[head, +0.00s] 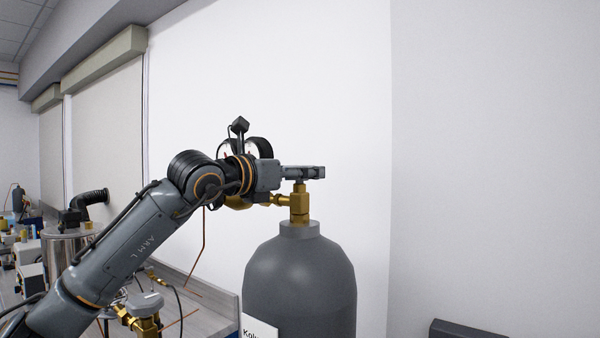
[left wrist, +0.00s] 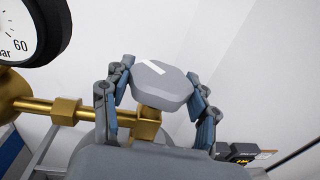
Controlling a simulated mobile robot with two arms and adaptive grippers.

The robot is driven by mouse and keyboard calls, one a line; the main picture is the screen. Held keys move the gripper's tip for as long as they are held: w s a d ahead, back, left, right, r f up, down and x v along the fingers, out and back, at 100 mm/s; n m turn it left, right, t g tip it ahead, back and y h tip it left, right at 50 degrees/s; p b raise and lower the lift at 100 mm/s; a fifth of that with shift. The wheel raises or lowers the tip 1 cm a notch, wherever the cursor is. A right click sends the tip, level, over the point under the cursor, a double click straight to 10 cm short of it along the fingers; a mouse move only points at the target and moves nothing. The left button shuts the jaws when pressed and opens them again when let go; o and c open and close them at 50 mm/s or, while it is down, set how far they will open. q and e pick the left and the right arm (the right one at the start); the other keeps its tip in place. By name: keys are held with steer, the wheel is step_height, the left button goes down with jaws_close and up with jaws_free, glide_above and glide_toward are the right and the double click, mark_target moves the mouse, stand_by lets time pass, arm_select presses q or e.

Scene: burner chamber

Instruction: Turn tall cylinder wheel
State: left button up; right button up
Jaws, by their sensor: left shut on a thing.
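The tall grey cylinder (head: 299,280) stands in the middle of the head view, with a brass valve (head: 300,205) on its neck. In the left wrist view the grey wheel (left wrist: 162,84), with a white mark on top, sits above the brass stem. My left gripper (head: 305,172) is at the top of the valve in the head view and hides most of the wheel there. In the left wrist view its two fingers (left wrist: 160,98) close around the wheel from both sides. My right gripper is not in view.
A pressure gauge (left wrist: 28,30) on a brass pipe (left wrist: 50,108) is close beside the left gripper. A second valve with a grey wheel (head: 145,304) stands lower left. A cluttered bench (head: 205,290) runs along the left. A white wall (head: 270,80) is behind the cylinder.

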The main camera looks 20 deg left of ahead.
arm_select(q)
steer(key=shift+r+m+h+p, duration=0.15)
steer(key=shift+m+h+p, duration=0.15)
steer(key=shift+h+p, duration=0.35)
steer(key=m+g+h+p, duration=0.2)
steer(key=g+h+p, duration=0.1)
steer(key=m+g+h+p, duration=0.3)
steer(key=p, duration=0.1)
steer(key=shift+r, duration=0.2)
steer(key=m+g+h+p, duration=0.1)
steer(key=m+g, duration=0.1)
steer(key=shift+f+g+p, duration=0.1)
steer(key=shift+g+p, duration=0.2)
steer(key=shift+p, duration=0.1)
steer(key=shift+f+m+g+h, duration=0.1)
steer(key=shift+m+g+h, duration=0.35)
steer(key=shift+m+g, duration=0.35)
steer(key=shift+s+p, duration=0.1)
steer(key=shift+p, duration=0.2)
steer(key=o, duration=1.2)
steer(key=shift+f, duration=0.1)
